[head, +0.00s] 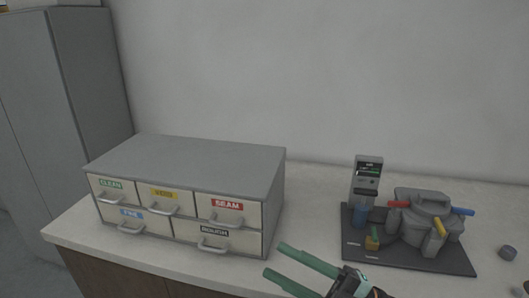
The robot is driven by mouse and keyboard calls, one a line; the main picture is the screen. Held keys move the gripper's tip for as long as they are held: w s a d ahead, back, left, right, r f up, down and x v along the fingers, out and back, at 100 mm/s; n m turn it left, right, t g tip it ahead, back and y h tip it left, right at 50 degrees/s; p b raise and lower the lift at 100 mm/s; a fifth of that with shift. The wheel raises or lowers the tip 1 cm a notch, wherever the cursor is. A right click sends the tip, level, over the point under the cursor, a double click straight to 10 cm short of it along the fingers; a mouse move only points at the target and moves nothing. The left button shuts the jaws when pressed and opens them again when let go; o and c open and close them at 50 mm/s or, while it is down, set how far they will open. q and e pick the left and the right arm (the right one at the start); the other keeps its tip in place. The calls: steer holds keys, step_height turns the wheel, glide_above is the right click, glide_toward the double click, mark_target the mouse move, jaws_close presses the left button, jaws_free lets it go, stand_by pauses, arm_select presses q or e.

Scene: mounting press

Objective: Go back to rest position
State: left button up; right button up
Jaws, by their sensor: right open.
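My right gripper (290,267) shows at the bottom centre of the head view. Its two green fingers are spread apart and point up and to the left, with nothing between them. It is in front of the counter, just right of the drawer cabinet's lower right corner, and appears apart from it. My left gripper is not in view. The mounting press (429,222) stands on a dark base plate (410,256) at the right, with red, blue and yellow handles. It is apart from my right gripper.
A grey drawer cabinet (200,153) with several labelled drawers, all seemingly shut, stands on the pale counter (318,200). A grey control post (367,178) rises from the base plate. Small dark pieces (508,253) lie at the right edge. A tall grey locker (70,90) stands at left.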

steer(key=w+d+f+m+t+h+p, duration=0.1)
steer(key=d+f+m+t+h, duration=0.4)
steer(key=f+m+h, duration=0.4)
steer(key=w+d+f+m+t+h+p, duration=0.1)
steer(key=w+d+f+m+t+h, duration=0.1)
steer(key=d+f+m+t+h, duration=0.6)
steer(key=s+f+m+g+h+p, duration=0.1)
steer(key=s+f+m+g+h, duration=0.1)
steer(key=s+f+m+g, duration=0.6)
steer(key=s+f+g, duration=0.2)
steer(key=s+f, duration=0.4)
steer(key=f, duration=0.4)
steer(key=shift+s+g, duration=0.25)
steer(key=shift+g, duration=0.15)
steer(key=shift+d+r, duration=0.1)
